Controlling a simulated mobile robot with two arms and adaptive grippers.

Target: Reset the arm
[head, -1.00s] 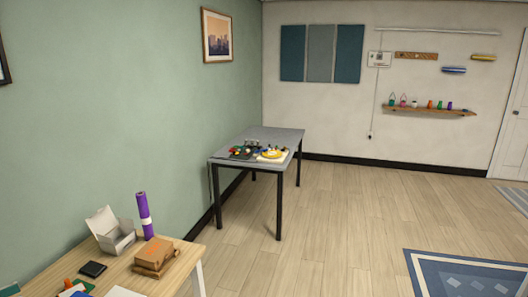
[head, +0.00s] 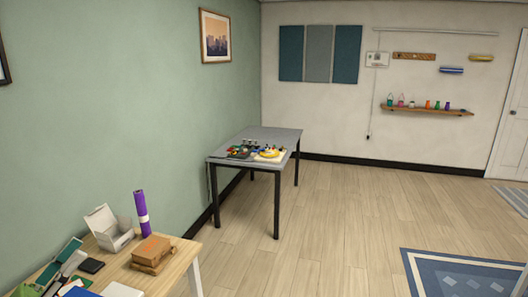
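My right gripper is not in view. A pale sliver at the lower right edge is too small to identify.
The near table holds an open white box (head: 108,228), a purple roll (head: 142,213), stacked brown boxes (head: 151,252) and a black square item (head: 92,266). A grey table (head: 270,136) stands farther back along the green wall. The wooden floor (head: 330,220) is largely clear beside a blue rug (head: 455,273).

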